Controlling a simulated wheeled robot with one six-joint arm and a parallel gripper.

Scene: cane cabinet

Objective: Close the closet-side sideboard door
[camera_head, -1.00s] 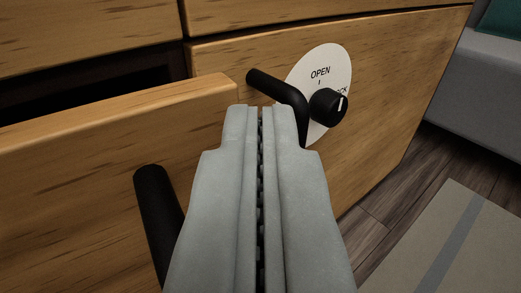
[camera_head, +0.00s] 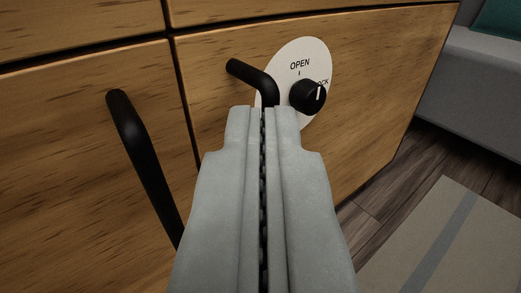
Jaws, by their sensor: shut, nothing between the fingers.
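The wooden sideboard's left door (camera_head: 75,170) is flush with the front around it, with only thin dark seams at its top and right edge. Its black bar handle (camera_head: 145,160) stands left of my gripper. The right door (camera_head: 395,75) is also flush and carries a black handle (camera_head: 245,75), partly hidden behind my fingertips. My gripper (camera_head: 263,110) is shut and empty, pointing at the front near the seam between the doors. Whether the fingertips touch the wood I cannot tell.
A white plate (camera_head: 318,55) marked OPEN and LOCK with a black knob (camera_head: 307,96) sits on the right door. A grey sofa (camera_head: 475,90) and a striped rug (camera_head: 440,250) on the wood floor (camera_head: 385,200) lie to the right.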

